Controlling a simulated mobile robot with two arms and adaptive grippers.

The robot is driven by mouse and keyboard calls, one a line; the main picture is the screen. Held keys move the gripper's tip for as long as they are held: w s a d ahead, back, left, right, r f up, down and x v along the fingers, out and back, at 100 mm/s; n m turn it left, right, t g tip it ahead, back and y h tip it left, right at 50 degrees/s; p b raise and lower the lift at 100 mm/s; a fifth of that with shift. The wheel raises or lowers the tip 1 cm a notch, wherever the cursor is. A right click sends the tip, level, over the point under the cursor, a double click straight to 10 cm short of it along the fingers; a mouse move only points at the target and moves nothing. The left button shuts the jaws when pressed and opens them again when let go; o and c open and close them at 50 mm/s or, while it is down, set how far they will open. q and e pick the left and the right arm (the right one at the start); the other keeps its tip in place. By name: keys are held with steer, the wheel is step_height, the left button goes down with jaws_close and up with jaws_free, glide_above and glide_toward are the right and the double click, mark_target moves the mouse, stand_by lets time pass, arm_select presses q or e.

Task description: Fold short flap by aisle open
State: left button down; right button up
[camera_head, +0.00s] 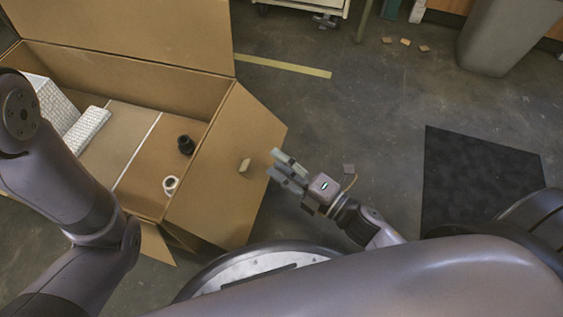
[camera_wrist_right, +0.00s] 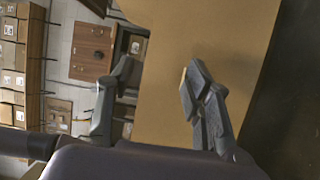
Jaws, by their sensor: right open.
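A large open cardboard box (camera_head: 150,78) stands on the floor at the left in the head view. Its short right flap (camera_head: 220,175) leans outward, away from the box's interior, with a small tan tab-like piece on its face. My right gripper (camera_head: 277,165) is open and empty just right of that flap's outer edge. In the right wrist view, cardboard (camera_wrist_right: 167,95) fills the middle behind the open fingers (camera_wrist_right: 158,76); the right finger overlaps it and the left finger shows past its edge. Contact cannot be told. My left arm crosses the box's left side; its gripper is out of view.
The tall back flap (camera_head: 130,25) stands up. Inside the box are a black part (camera_head: 186,144), a white ring (camera_head: 170,184) and white textured pieces (camera_head: 85,130). A black mat (camera_head: 475,175) and a grey bin (camera_head: 508,35) are at right; the floor between is mostly clear.

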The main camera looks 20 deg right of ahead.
steer(key=v, duration=1.2)
steer(key=shift+c, duration=0.6)
